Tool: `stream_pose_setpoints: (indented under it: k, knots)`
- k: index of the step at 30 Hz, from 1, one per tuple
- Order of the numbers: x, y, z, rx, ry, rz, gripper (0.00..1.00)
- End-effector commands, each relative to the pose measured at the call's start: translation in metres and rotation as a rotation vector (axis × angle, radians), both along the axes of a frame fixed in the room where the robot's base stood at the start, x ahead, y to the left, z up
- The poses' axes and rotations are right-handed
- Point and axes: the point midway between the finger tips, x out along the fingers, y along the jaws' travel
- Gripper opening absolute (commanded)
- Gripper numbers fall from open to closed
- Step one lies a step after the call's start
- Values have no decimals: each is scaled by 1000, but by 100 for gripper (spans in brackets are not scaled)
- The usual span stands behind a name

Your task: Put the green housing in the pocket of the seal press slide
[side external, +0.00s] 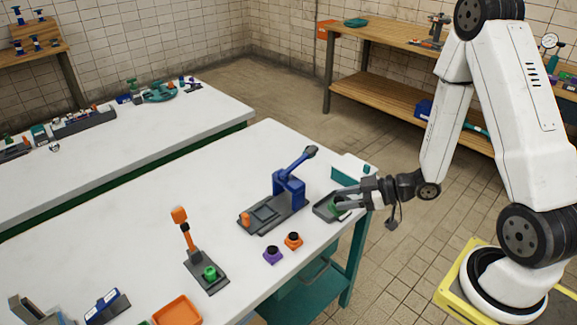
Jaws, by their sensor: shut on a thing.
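My gripper (341,200) is at the right edge of the white table, shut on a green housing (335,208). The housing is small here and partly covered by the fingers. It is in or just above a dark grey tray (321,209); I cannot tell if it touches the tray. The blue seal press (289,190), with its lever raised to the upper right, stands left of my gripper. Its dark slide, with a square pocket (264,214), extends to the front left. The pocket looks empty.
An orange-handled device (190,240) holding a green part (209,272) stands front left. An orange tray (177,311) is near the front edge. The table's left middle is clear.

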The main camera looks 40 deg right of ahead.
Motion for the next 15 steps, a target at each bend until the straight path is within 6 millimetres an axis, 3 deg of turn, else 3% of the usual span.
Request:
stream_pose_setpoints:
  k: [6, 15]
  knots:
    - [39, -3, 8, -1, -3, -132, 0]
    - [81, 0, 25, 1, -3, -308, 0]
